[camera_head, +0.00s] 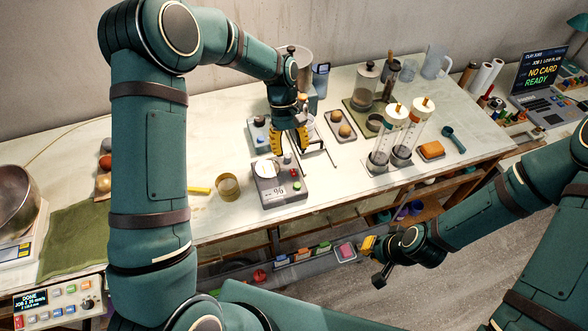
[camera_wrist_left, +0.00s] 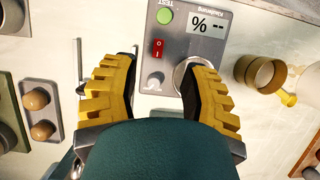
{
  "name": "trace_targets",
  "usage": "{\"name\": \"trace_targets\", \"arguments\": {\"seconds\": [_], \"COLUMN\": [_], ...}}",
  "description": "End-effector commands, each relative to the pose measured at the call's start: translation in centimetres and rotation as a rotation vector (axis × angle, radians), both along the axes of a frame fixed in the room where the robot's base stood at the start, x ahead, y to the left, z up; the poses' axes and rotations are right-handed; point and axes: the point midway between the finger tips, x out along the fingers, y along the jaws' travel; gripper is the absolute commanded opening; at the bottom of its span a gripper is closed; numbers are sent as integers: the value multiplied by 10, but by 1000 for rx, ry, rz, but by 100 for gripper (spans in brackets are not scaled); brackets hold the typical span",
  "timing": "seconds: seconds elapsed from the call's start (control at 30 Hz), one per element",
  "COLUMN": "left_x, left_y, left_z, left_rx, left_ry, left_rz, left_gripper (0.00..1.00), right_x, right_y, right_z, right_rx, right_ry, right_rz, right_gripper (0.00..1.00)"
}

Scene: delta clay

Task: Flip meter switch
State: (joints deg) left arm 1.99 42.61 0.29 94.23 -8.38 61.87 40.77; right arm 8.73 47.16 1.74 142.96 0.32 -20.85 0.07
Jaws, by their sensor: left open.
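The meter (camera_head: 278,184) is a grey box near the table's front edge, with a "%" display and a round pan on top. In the left wrist view the meter (camera_wrist_left: 185,58) shows a red rocker switch (camera_wrist_left: 157,48), a green TEST button (camera_wrist_left: 165,16) and a display (camera_wrist_left: 207,25) reading "% --". My left gripper (camera_head: 290,145) points down behind and above the meter, open and empty. In the left wrist view its fingers (camera_wrist_left: 160,80) straddle the switch side; one partly hides the round pan. My right gripper (camera_head: 372,254) hangs in front of the table, away from the meter.
A brass ring (camera_head: 229,187) stands left of the meter. A thin metal stand (camera_head: 318,146) and a tray with brown balls (camera_head: 344,130) lie to the right. Glass cylinders (camera_head: 392,140) stand farther right. Bare tabletop lies right of the meter.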

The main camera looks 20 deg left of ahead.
Motion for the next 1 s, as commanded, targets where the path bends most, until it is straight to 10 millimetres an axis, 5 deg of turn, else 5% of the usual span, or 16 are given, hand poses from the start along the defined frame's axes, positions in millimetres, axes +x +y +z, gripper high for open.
{"name": "trace_targets", "arguments": {"seconds": [0.4,0.87,1.0], "left_x": [-22,-25,-25], "left_y": [-15,-17,-17], "left_z": [-64,-74,-74], "left_rx": [0,0,0], "left_ry": [1,-1,-1], "left_rz": [-1,0,0], "left_gripper": [45,45,2], "right_x": [0,0,0], "right_y": [0,0,0], "right_z": [0,1,1], "right_rx": [0,0,0], "right_ry": [0,0,0], "right_rz": [0,0,0], "right_gripper": [0,0,0]}}
